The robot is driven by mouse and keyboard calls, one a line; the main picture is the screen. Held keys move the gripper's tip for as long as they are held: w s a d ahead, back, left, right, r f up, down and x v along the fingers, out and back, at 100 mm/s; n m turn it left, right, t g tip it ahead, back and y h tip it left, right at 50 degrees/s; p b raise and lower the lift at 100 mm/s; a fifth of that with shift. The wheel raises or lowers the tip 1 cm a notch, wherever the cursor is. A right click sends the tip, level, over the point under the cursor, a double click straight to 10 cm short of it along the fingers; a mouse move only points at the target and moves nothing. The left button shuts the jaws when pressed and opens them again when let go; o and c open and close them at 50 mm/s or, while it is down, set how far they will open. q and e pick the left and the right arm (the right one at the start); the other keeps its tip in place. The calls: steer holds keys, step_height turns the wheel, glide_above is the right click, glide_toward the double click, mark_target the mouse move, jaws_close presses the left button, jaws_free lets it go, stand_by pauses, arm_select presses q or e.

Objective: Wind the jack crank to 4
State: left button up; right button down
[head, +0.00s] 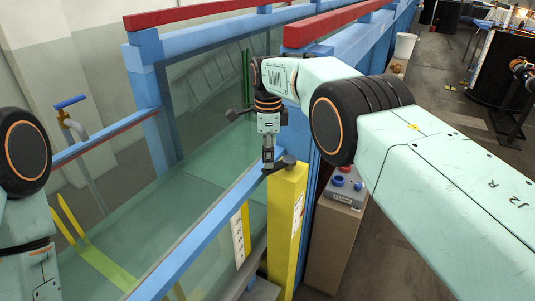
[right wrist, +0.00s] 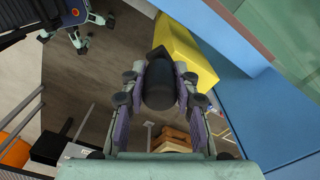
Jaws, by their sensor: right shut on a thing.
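The jack is a yellow post (head: 285,225) beside the flume's blue rail in the head view. A dark crank (head: 283,162) sits on its top. My right gripper (head: 268,161) points down over the post's top, at its left side. In the right wrist view, its fingers (right wrist: 161,88) are shut around the crank's black knob (right wrist: 160,82), with the yellow post (right wrist: 188,52) just behind. A white scale strip (head: 298,211) is on the post's face; its reading is too small to tell. My left arm shows at the left edge, but its gripper is out of frame.
The glass flume (head: 190,190) with blue rails and red top bars (head: 335,22) fills the left and middle. A control box (head: 346,188) with blue and red knobs stands right of the post. A blue-handled tap (head: 68,103) is at the left. Floor is open at the right.

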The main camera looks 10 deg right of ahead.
arm_select(q)
steer(key=shift+w+a, duration=0.1)
steer(key=shift+w, duration=0.2)
arm_select(e)
steer(key=shift+w+a+r+m, duration=0.1)
steer(key=shift+w+m, duration=0.25)
steer(key=shift+m, duration=0.05)
arm_select(q)
steer(key=shift+w, duration=0.1)
arm_select(e)
steer(key=c, duration=1)
jaws_free()
step_height(320, 180, up, 7)
steer(key=shift+r, duration=0.2)
